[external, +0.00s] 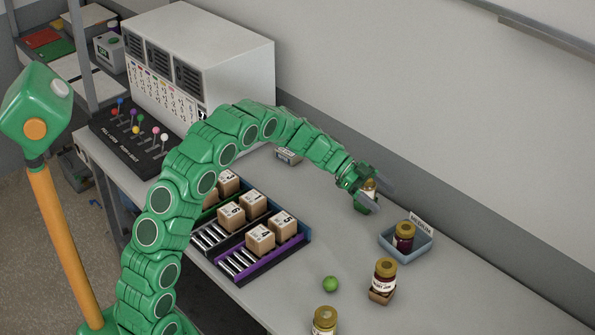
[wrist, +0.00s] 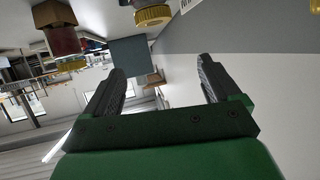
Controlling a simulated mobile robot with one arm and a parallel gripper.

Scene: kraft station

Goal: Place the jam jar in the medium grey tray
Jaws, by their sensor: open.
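A blue-grey tray (external: 392,250) with a name card reading like "MEDIUM" stands on the bench at the right, and a dark red jar (external: 404,238) with a gold lid stands in it. Another dark, gold-lidded jar (external: 384,275) with a label that seems to end in "JAM" stands in front, on a small brown base. My gripper (external: 369,193) is beyond the tray near the wall, its fingers apart. A gold-lidded jar (external: 370,184) shows at the fingers, partly hidden; I cannot tell if it is between them. In the wrist view my gripper (wrist: 160,88) is open with nothing clearly held.
A third gold-lidded jar (external: 325,322) stands at the front edge of the picture. Several numbered boxes (external: 260,239) sit on roller racks. A grey-white cabinet (external: 205,65) stands behind. The wall (external: 450,120) is close beyond my gripper.

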